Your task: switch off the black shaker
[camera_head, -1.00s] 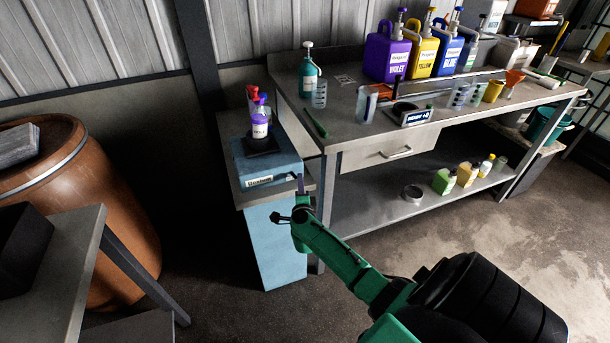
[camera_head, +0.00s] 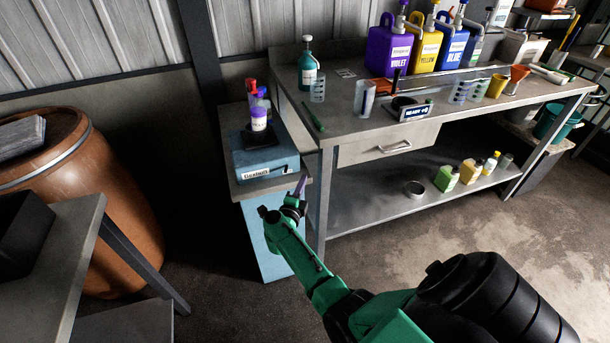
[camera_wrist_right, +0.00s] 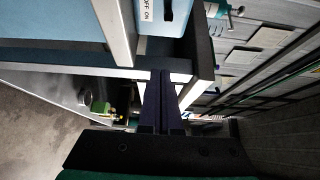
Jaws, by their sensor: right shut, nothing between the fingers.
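The shaker is a light-blue box (camera_head: 272,164) with a black top plate (camera_head: 257,138), on a small bench at the left. A bottle with a white label and purple cap (camera_head: 259,119) stands on the plate. My right gripper (camera_head: 301,184) is shut and empty, just in front of the box's lower right front corner. In the right wrist view, the shut fingers (camera_wrist_right: 162,76) point up toward the bench edge. Above them, the blue side (camera_wrist_right: 146,32) of the shaker bears an OFF ON label and a dark switch (camera_wrist_right: 167,11), partly cut by the frame. My left gripper is out of view.
The long bench (camera_head: 345,127) to the right holds reagent jugs (camera_head: 388,50), beakers and a green pen (camera_head: 313,118). A brown barrel (camera_head: 110,205) stands at the left. The floor between is clear.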

